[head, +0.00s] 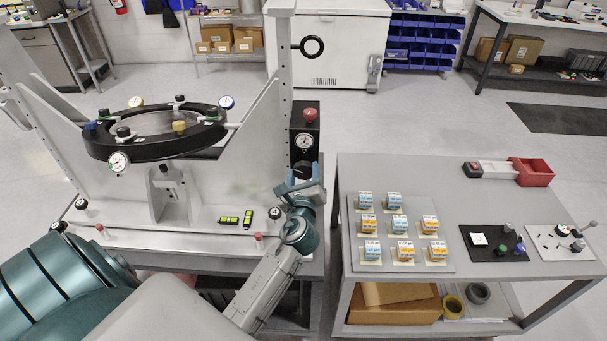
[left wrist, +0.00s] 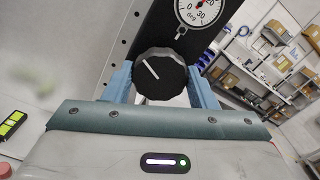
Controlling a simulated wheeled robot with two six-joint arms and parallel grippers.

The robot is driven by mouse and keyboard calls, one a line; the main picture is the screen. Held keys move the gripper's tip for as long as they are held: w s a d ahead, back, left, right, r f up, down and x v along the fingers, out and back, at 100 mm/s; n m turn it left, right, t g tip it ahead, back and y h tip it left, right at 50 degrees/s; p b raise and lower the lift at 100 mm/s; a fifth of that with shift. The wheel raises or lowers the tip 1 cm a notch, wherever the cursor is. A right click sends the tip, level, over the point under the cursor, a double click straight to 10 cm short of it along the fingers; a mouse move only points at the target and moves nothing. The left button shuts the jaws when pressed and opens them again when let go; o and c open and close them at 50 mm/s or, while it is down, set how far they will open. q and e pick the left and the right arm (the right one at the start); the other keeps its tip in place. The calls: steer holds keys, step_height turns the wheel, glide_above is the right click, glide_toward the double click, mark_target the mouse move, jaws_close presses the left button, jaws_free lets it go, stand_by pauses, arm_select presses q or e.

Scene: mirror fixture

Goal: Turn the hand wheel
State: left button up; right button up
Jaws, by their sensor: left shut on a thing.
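The hand wheel, a black knob with a white line (left wrist: 160,72), sits on a black panel below a round degree dial (left wrist: 200,8). The white line is tilted, running from upper left to lower right. My left gripper (left wrist: 160,85) has its blue fingers on either side of the knob and is shut on it. In the head view the left gripper (head: 305,184) is at the lower part of the black panel (head: 304,120), and the dial (head: 304,141) shows above it. The knob is partly hidden by the gripper there. My right gripper is not in view.
A red knob (head: 310,115) tops the panel. A tilted black ring with gauges (head: 155,133) stands on the white fixture to the left. A grey cart (head: 400,177) with several small boxes stands close on the right. Two green-lit levels (head: 228,220) lie on the fixture base.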

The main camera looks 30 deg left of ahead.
arm_select(q)
steer(key=m, duration=0.6)
steer(key=shift+r, duration=0.15)
steer(key=m, duration=0.6)
steer(key=shift+m, duration=0.3)
steer(key=o, duration=1)
steer(key=shift+w, duration=0.1)
steer(key=shift+c, duration=0.2)
steer(key=b+v, duration=0.3)
steer(key=v, duration=0.7)
steer(key=shift+s+d, duration=0.2)
steer(key=shift+s, duration=0.15)
